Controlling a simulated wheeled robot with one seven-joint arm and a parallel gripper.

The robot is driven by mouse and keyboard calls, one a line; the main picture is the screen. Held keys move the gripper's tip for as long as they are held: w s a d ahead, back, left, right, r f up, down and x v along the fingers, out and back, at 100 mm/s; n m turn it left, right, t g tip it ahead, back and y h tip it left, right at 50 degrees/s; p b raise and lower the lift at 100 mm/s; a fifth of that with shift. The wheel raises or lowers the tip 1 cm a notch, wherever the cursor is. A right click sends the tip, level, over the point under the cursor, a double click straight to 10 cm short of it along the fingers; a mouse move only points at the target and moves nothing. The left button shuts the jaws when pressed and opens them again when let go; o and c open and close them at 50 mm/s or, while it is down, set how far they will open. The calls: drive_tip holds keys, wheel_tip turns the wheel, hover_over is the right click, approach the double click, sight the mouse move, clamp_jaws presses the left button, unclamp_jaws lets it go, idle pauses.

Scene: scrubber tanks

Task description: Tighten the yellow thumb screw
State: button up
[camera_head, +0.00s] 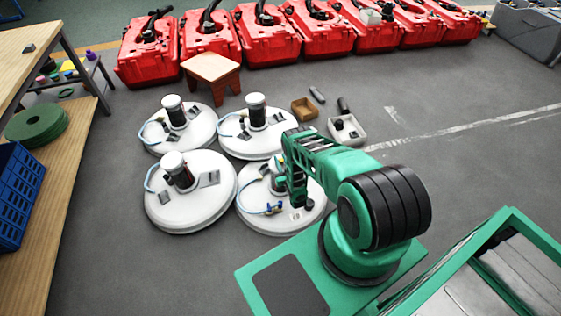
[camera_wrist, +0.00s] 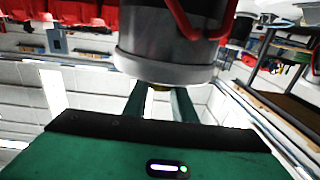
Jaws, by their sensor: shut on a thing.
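My gripper (camera_wrist: 157,98) shows in the wrist view as two green fingers reaching up under a large cylinder. Between the fingertips is a small yellowish bit, the yellow thumb screw (camera_wrist: 158,87), mostly hidden by the fingers and the cylinder's lower edge. The fingers are shut on it. The cylinder (camera_wrist: 165,68) has a dark upper body, a pale grey lower band and a red curved strip. In the head view my arm reaches over the front right white round tank lid (camera_head: 255,222). My fingertips and the screw cannot be made out there.
Three similar white lids, one at front left (camera_head: 215,210), stand close by with upright cylinders. Red tanks (camera_head: 270,40) line the back. A wooden stool (camera_head: 212,68), a small open box (camera_head: 347,130) and a left workbench (camera_head: 60,190) surround open grey floor.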

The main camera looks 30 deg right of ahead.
drive_tip(key=shift+f+m+g+h, duration=0.1)
drive_tip(key=shift+m+g+h, duration=0.2)
drive_tip(key=shift+m+h, duration=0.45)
drive_tip(key=shift+h, duration=0.35)
drive_tip(key=o, duration=1.1)
